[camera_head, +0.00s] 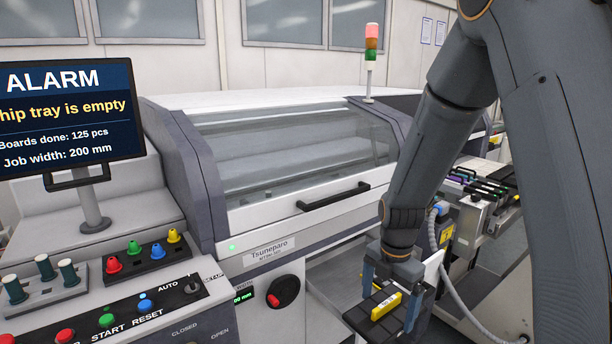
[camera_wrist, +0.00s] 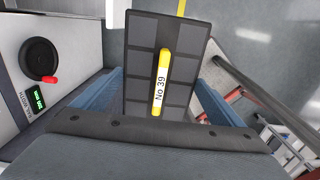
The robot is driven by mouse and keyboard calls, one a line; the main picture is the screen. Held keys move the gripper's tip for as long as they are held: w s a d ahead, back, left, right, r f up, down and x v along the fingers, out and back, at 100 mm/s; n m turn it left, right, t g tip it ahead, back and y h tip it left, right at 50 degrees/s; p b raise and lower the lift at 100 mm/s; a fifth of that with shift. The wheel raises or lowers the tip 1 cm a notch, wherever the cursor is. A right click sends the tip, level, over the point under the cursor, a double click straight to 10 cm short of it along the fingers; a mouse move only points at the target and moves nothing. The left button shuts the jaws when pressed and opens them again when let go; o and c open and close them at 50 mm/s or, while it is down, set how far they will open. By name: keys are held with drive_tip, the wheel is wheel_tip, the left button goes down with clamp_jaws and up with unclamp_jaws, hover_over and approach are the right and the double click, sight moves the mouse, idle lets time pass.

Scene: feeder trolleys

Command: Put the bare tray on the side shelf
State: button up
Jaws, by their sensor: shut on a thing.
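My gripper (camera_head: 391,304) is at the lower right of the head view, in front of the machine. Its blue fingers are closed on a dark tray (camera_head: 358,316). The tray has a grid of shallow pockets that look empty. A yellow bar runs along its middle, and it reads "No 39" in the wrist view. The tray (camera_wrist: 143,40) also fills the middle of the wrist view, between the two fingers. The side shelf cannot be made out with certainty in either view.
The machine (camera_head: 300,205) has its clear cover down. Its screen (camera_head: 70,115) shows an alarm that a tray is empty. A control panel (camera_head: 120,300) with buttons is at the left. A feeder trolley (camera_head: 485,190) with several feeders stands at the right. Grey floor shows beyond the tray.

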sight(386, 312)
drive_tip(key=shift+f+m, duration=0.25)
drive_tip(key=shift+m, duration=0.05)
drive_tip(key=shift+w+f+m, duration=0.2)
drive_tip(key=shift+f+m, duration=0.1)
drive_tip(key=shift+f, duration=0.1)
drive_tip(key=shift+f+m+b, duration=0.7)
drive_tip(key=shift+f+m, duration=0.15)
drive_tip(key=shift+m, duration=0.05)
wheel_tip(386, 312, down, 19)
drive_tip(key=m+b, duration=0.9)
drive_tip(key=m, duration=1.3)
drive_tip(key=shift+s+f+b, duration=0.15)
drive_tip(key=shift+s+b, duration=0.1)
drive_tip(key=shift+b, duration=0.05)
